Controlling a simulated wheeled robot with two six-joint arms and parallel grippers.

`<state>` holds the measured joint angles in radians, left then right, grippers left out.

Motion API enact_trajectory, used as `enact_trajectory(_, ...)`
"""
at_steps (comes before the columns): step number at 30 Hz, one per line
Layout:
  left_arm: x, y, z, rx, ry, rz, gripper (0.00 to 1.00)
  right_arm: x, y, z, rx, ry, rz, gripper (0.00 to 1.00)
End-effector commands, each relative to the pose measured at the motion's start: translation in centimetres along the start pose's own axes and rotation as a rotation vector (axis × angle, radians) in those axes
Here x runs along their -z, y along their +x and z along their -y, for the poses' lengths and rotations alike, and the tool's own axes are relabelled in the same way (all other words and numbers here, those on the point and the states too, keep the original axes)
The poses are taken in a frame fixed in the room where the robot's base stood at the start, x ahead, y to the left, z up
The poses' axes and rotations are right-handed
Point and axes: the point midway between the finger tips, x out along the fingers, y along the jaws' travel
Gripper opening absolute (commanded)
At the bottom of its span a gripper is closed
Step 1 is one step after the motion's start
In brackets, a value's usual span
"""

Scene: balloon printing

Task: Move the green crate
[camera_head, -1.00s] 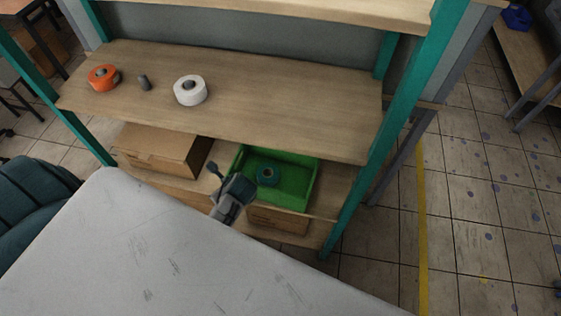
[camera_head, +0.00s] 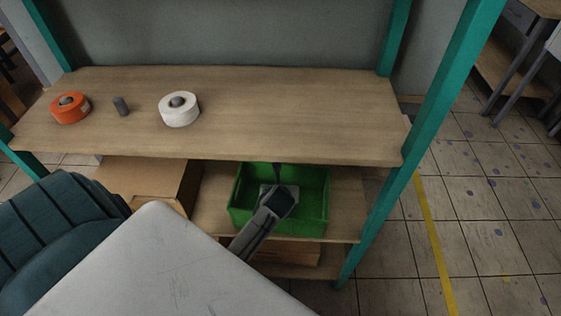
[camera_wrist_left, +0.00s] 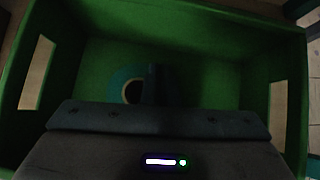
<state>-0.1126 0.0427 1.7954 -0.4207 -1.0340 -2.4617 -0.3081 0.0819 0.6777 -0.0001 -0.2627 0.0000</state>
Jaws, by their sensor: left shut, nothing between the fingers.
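The green crate (camera_head: 313,205) stands on the lower shelf, under the upper board. My left gripper (camera_head: 278,172) is over the crate's open top, its dark fingers shut with nothing between them. My wrist hides part of the crate's inside in the head view. In the left wrist view the crate (camera_wrist_left: 215,52) fills most of the picture, with a cut-out handle hole at each side. A teal ring-shaped roll (camera_wrist_left: 121,78) lies on its floor, partly behind the shut fingers (camera_wrist_left: 155,82). My right gripper is not in view.
The upper shelf board (camera_head: 300,115) holds an orange roll (camera_head: 69,108), a small grey cylinder (camera_head: 121,106) and a white roll (camera_head: 179,110). A cardboard box (camera_head: 145,185) stands left of the crate. A teal post (camera_head: 440,110) rises at the right. A pale flat surface (camera_head: 170,260) is in front.

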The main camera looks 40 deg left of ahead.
Motion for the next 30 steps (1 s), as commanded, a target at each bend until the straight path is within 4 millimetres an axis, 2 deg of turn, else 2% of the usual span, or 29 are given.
enact_trajectory(6, 0.0, 4.3, -0.1, -0.003, 0.002, -0.001, 0.00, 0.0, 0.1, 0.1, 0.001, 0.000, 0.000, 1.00)
enact_trajectory(12, 0.0, 6.8, -0.1, -0.002, 0.001, -0.001, 0.00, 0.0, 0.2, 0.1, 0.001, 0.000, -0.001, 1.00)
enact_trajectory(17, 0.1, 7.5, -0.1, -0.001, 0.000, -0.001, 0.00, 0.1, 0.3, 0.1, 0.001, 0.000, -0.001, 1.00)
enact_trajectory(26, 0.0, 7.5, -0.1, -0.001, 0.000, 0.000, 0.00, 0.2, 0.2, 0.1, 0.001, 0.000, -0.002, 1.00)
enact_trajectory(30, -0.9, 8.1, 0.0, -0.001, 0.000, 0.001, 0.00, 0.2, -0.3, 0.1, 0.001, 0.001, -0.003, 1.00)
